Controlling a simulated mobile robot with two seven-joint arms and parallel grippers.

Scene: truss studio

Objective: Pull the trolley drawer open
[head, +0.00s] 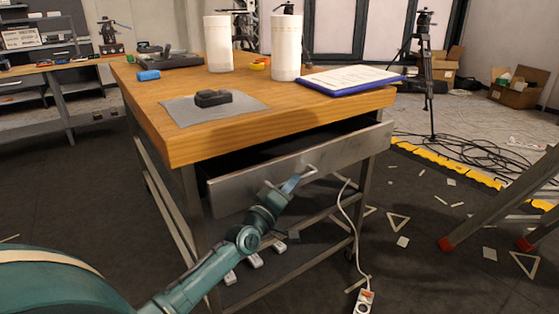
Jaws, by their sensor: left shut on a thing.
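The trolley (180,150) has a wooden top and grey metal legs. Its grey metal drawer (240,187) stands partly open below the top, with a dark gap showing above its front panel. A small metal handle (306,171) sits at the middle of the drawer front. My left gripper (297,181) comes in from the lower left and is shut on the handle. The fingertips are small in the head view and partly hide the handle. The drawer's inside is too dark to make out. My right gripper is not in view.
On the trolley top are two white rolls (218,44), a blue clipboard (350,80) and a black object on a grey cloth (213,98). A white cable leads to a power strip (364,301) on the floor. Red-footed metal legs (500,200) stand at the right.

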